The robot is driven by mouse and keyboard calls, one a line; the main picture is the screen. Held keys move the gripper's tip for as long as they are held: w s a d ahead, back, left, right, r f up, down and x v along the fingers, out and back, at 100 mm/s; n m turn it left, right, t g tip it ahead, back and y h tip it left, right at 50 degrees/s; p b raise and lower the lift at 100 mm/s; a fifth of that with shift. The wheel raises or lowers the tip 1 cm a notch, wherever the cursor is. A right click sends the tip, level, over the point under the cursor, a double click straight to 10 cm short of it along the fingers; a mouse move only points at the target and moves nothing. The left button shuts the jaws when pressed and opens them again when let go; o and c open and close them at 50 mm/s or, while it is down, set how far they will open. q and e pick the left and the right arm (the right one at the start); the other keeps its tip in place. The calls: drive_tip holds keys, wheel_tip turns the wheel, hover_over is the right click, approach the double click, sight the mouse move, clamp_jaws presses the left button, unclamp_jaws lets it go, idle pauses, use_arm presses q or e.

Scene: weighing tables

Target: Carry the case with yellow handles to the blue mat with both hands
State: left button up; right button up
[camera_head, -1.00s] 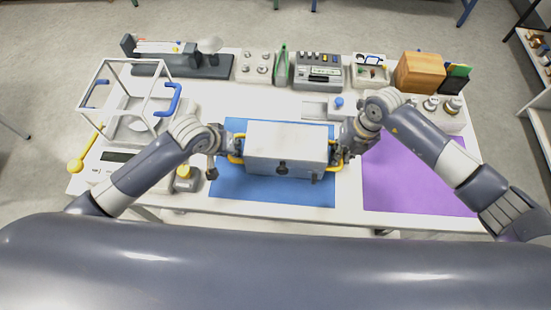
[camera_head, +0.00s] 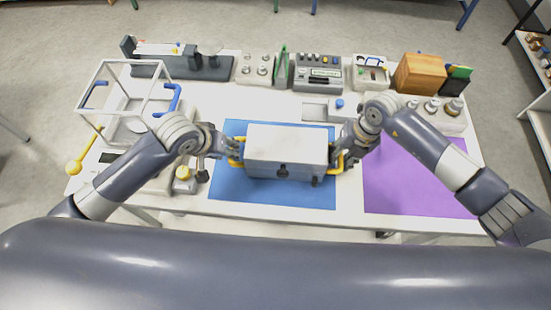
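The pale grey case (camera_head: 286,147) with yellow handles is level over the blue mat (camera_head: 272,198), apparently resting on it. A dark latch shows on its front. My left gripper (camera_head: 236,151) is at the left yellow handle (camera_head: 237,163). My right gripper (camera_head: 340,152) is at the right yellow handle (camera_head: 335,167). The fingers overlap the handles in the picture and are small, so whether they are closed on them is unclear. The middle of each handle is partly hidden by the fingers.
A purple mat (camera_head: 410,190) lies to the right. Instruments and a wooden block (camera_head: 420,72) line the table's back edge.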

drive_tip(key=shift+r, duration=0.1)
use_arm(q)
drive_tip(key=v, duration=0.7)
use_arm(e)
wheel_tip(320, 180, up, 12)
drive_tip(key=d, duration=0.2)
drive_tip(key=shift+d+f, duration=0.15)
drive_tip(key=shift+f, duration=0.05)
use_arm(q)
drive_tip(key=shift+s, duration=0.15)
